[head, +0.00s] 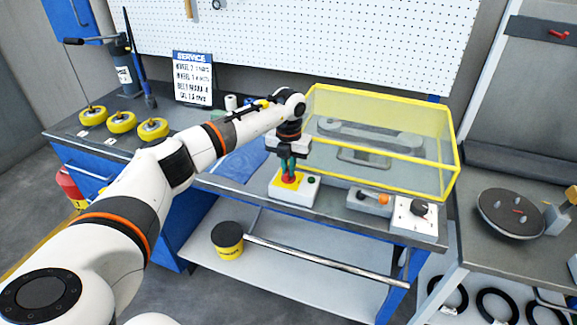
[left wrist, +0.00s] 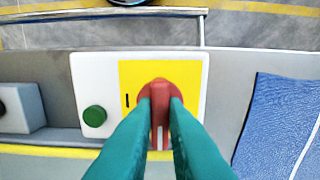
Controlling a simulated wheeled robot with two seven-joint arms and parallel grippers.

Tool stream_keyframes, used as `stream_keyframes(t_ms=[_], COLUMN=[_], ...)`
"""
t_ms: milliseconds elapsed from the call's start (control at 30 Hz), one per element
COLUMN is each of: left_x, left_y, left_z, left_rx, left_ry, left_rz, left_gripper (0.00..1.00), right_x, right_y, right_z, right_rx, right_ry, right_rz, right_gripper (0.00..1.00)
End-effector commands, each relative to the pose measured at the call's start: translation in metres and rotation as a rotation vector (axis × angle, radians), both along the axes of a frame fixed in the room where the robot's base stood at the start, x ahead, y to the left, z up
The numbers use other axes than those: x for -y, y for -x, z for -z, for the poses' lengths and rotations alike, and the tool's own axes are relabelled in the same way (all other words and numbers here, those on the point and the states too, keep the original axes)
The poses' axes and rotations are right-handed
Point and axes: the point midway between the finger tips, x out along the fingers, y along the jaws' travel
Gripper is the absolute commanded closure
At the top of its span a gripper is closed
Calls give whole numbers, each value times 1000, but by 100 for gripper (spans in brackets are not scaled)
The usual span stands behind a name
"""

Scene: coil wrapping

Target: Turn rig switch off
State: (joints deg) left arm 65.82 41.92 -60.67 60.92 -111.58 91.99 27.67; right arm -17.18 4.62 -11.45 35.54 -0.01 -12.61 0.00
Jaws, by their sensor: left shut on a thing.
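The rig switch is a red rotary knob (left wrist: 158,92) on a yellow plate (left wrist: 190,75), set on a white box (left wrist: 90,75) with a green button (left wrist: 95,116). A black "I" mark is on the plate left of the knob. In the head view the white switch box (head: 304,191) stands at the bench's front edge. My left gripper (head: 289,171) points down onto it. Its two teal fingers are shut on the red knob, one on each side; in the left wrist view the knob's handle runs up and down between them. My right gripper is not in view.
A yellow-framed clear guard (head: 455,160) stands right of the switch box. A grey box with an orange lever (head: 375,197) and a white box with a black knob (head: 418,208) sit along the front edge. A blue mat (head: 240,160) lies to the left.

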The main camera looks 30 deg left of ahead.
Motion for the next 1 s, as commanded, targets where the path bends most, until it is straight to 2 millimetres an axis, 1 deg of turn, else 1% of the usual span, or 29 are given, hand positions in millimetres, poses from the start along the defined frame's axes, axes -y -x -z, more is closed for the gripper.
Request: stream_keyframes(t_ms=[467,500,567,600,633,900,1000], left_x=[-1,-1,-1,-1,-1,0,0], left_y=[-1,-1,-1,-1,-1,0,-1], left_z=[-2,-2,-2,-2,-1,-1,-7], left_rx=[5,5,4,4,4,2,3], left_ry=[0,0,0,0,0,0,0], left_rz=[-16,-16,-16,-15,-15,-13,-13], left_gripper=[100,85,75,69,66,66,66], right_x=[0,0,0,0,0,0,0], right_y=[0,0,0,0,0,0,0], right_z=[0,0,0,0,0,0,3], right_rx=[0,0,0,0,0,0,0], right_ry=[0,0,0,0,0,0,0], right_rz=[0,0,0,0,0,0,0], right_gripper=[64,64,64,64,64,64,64])
